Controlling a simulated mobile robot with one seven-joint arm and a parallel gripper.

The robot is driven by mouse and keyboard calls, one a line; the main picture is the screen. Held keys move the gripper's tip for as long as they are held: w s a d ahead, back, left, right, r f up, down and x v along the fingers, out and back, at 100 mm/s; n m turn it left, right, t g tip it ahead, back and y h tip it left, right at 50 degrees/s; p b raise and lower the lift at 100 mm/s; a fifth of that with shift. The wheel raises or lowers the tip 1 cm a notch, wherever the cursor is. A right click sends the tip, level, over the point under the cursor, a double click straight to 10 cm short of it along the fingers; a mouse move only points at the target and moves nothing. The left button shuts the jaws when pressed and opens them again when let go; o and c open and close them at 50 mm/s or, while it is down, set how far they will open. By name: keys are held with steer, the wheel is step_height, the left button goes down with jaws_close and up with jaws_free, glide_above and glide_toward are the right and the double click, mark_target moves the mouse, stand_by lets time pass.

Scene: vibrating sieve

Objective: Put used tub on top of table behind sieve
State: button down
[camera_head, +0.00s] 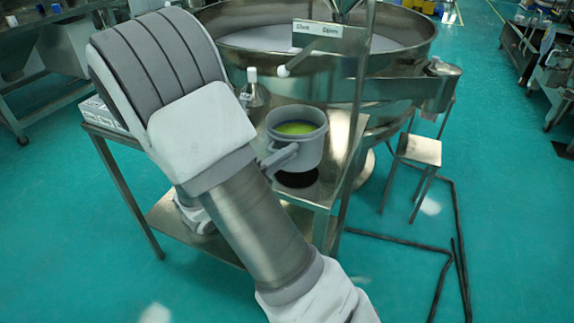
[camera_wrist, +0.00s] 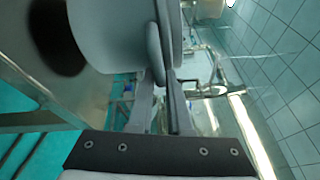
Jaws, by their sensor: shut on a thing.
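The tub (camera_head: 297,148), pale grey with yellow-green contents, is upright over the right part of a metal table (camera_head: 338,143) in front of the big round sieve (camera_head: 310,62). My gripper (camera_head: 282,160) is shut on the tub's side, at what looks like its handle. In the wrist view the tub's pale wall (camera_wrist: 105,32) fills the upper left, beside my closed fingers (camera_wrist: 168,75). A dark round patch shows on the table under the tub, and the tub seems to hang above it. My arm hides much of the table's left part.
A clear bottle (camera_head: 253,92) with a white cap stands on the table behind the tub. A white box (camera_head: 100,113) lies at the table's left end. A metal post (camera_head: 361,90) rises at the right. A small stool (camera_head: 419,149) and dark floor pipes (camera_head: 410,243) are farther right.

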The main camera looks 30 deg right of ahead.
step_height(320, 180, down, 3)
steer(key=shift+r, duration=0.15)
steer(key=c, duration=0.9)
jaws_free()
steer(key=shift+o, duration=0.2)
